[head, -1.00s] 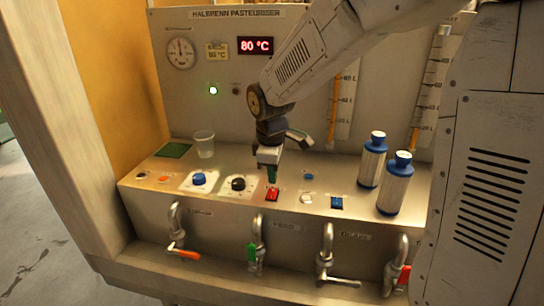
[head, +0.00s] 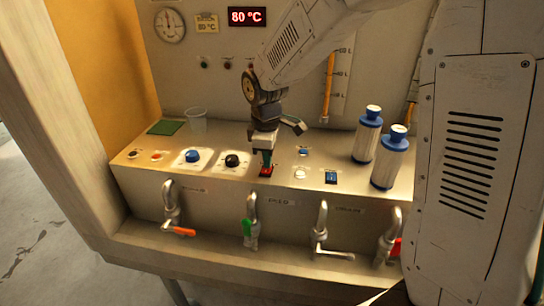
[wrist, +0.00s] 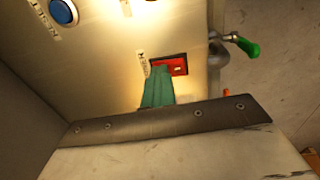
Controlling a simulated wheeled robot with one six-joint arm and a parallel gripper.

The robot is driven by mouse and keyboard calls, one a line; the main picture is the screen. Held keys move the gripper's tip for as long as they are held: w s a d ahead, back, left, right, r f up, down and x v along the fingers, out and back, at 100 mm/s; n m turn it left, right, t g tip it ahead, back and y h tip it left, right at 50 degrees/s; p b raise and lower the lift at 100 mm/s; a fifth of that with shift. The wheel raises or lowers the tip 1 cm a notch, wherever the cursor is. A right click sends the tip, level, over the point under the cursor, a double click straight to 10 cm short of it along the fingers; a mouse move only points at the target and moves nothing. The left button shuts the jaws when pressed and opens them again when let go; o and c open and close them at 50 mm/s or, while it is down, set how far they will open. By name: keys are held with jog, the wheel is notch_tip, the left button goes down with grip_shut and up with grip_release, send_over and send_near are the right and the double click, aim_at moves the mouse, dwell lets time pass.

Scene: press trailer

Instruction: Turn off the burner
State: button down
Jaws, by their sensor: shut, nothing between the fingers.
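A red rocker switch (head: 266,171) sits on the sloped metal panel, right of the black knob (head: 232,160). My gripper (head: 266,160) is shut and empty, pointing down with its green fingertips at the switch. In the wrist view the fingertips (wrist: 159,78) reach the edge of the red switch (wrist: 174,66) and cover part of it and its label. They look in contact, though the exact touch is hard to see. The indicator lamp (head: 204,62) on the back panel is dark. The display (head: 247,17) reads 80 °C.
Two blue-capped bottles (head: 367,134) (head: 389,160) stand at right. Several taps, one with a green handle (head: 247,227), line the front.

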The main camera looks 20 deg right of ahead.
aim_at(266, 171)
jog(key=shift+s+a, duration=0.5)
jog(key=shift+s, duration=0.2)
jog(key=shift+r, duration=0.1)
notch_tip(266, 171, up, 14)
jog(key=s, duration=0.1)
jog(key=shift+s+a, duration=0.2)
jog(key=shift+a, duration=0.25)
jog(key=shift+w+d, duration=0.45)
jog(key=shift+w, duration=0.1)
